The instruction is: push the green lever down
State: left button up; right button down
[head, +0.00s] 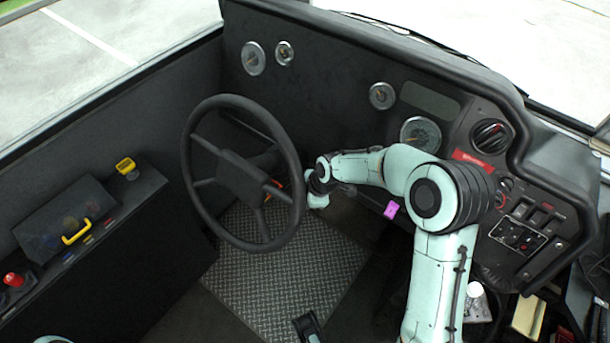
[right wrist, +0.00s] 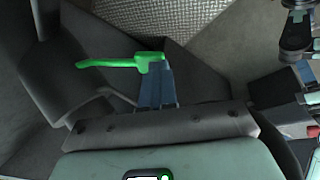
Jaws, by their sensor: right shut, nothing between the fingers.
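The green lever (right wrist: 112,63) shows in the right wrist view, with its thin arm reaching left and its thicker end at the right. My right gripper (right wrist: 160,74) is shut and empty. Its fingertips are at the lever's thicker end and overlap it in this view; I cannot tell whether they touch. In the head view my right arm reaches in to just right of the steering wheel (head: 241,172); its fingers are not clear there, and I cannot make out the green lever. My left gripper is not in view.
The black dashboard (head: 330,85) with gauges lies beyond the wheel. A purple piece (head: 391,209) hangs below it, near my right forearm. A side console (head: 95,225) with yellow handles and a red knob (head: 13,279) is at left. The metal floor plate (head: 285,270) is mostly clear.

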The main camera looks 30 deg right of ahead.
pick_arm(q)
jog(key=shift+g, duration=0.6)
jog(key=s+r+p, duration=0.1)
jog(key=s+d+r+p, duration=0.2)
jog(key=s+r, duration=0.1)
jog(key=shift+p, duration=0.4)
pick_arm(e)
jog(key=a+v, duration=0.2)
jog(key=v, duration=1.1)
jog(key=shift+s+d+r, duration=0.25)
jog(key=shift+s+r, duration=0.1)
jog(key=shift+s, duration=0.1)
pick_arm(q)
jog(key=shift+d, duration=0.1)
pick_arm(e)
jog(key=shift+f, duration=0.1)
